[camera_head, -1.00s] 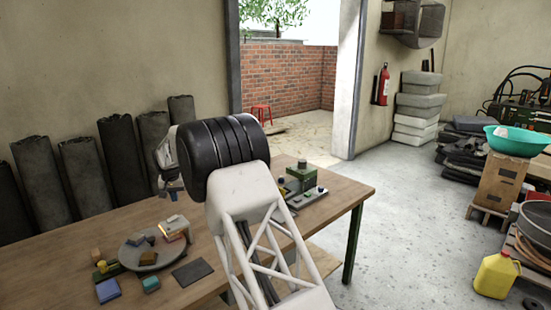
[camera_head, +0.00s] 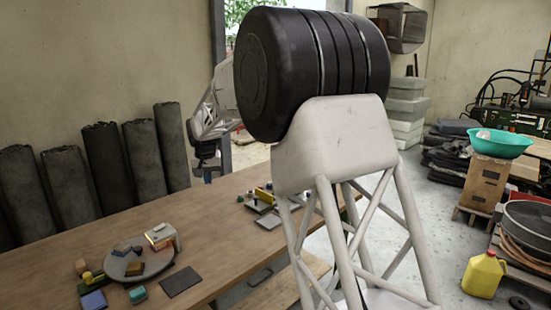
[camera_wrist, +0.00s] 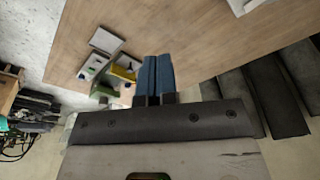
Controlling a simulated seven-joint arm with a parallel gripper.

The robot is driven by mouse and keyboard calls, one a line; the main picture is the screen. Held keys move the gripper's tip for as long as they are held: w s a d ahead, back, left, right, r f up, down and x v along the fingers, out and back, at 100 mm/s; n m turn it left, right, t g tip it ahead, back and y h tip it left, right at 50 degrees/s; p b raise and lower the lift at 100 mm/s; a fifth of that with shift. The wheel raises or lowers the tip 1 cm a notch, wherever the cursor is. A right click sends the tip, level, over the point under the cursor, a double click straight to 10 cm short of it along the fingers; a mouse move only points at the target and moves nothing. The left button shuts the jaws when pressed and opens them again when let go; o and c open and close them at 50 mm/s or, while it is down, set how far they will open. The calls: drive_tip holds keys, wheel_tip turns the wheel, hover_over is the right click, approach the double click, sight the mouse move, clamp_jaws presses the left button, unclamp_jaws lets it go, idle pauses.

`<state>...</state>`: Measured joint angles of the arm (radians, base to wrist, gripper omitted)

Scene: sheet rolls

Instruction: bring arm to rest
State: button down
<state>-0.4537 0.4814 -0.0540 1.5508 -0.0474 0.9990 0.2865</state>
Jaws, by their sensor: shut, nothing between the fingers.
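My gripper (camera_wrist: 157,62) shows in the wrist view with its two blue fingers side by side, shut with nothing between them. In the head view my gripper (camera_head: 208,176) hangs above the far part of the wooden table (camera_head: 215,225), clear of the tabletop. My arm is folded up high, its large black joint and white lattice link filling the middle and right of the head view. The arm hides part of the table's right end and the doorway.
A round grey plate (camera_head: 159,268) with small blocks stands on the table at left, beside a dark flat square (camera_head: 180,280). A small device (camera_head: 263,196) stands farther right. Dark sheet rolls (camera_head: 108,165) lean on the wall behind. A yellow jug (camera_head: 483,275) stands on the floor at right.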

drive_tip(key=s+d+r, duration=0.3)
drive_tip(key=s+d, duration=0.5)
drive_tip(key=d, duration=0.1)
drive_tip(key=s+d+r+m, duration=0.1)
drive_tip(key=s+d+r, duration=0.2)
drive_tip(key=s+d, duration=0.65)
drive_tip(key=s+d+r, duration=0.4)
drive_tip(key=s+d, duration=0.4)
drive_tip(key=d, duration=0.2)
drive_tip(key=s+d+f, duration=0.3)
drive_tip(key=s+d, duration=0.1)
drive_tip(key=s, duration=0.6)
drive_tip(key=s+d+f+m, duration=0.1)
drive_tip(key=s+d+f, duration=0.2)
drive_tip(key=s, duration=0.8)
drive_tip(key=s+d+f, duration=0.3)
drive_tip(key=s+d, duration=0.3)
drive_tip(key=s, duration=0.4)
drive_tip(key=shift+s+d+f+t+h, duration=0.25)
drive_tip(key=shift+s+t+h, duration=0.05)
drive_tip(key=shift+s, duration=0.1)
drive_tip(key=shift+w+r, duration=0.1)
drive_tip(key=shift+w, duration=0.05)
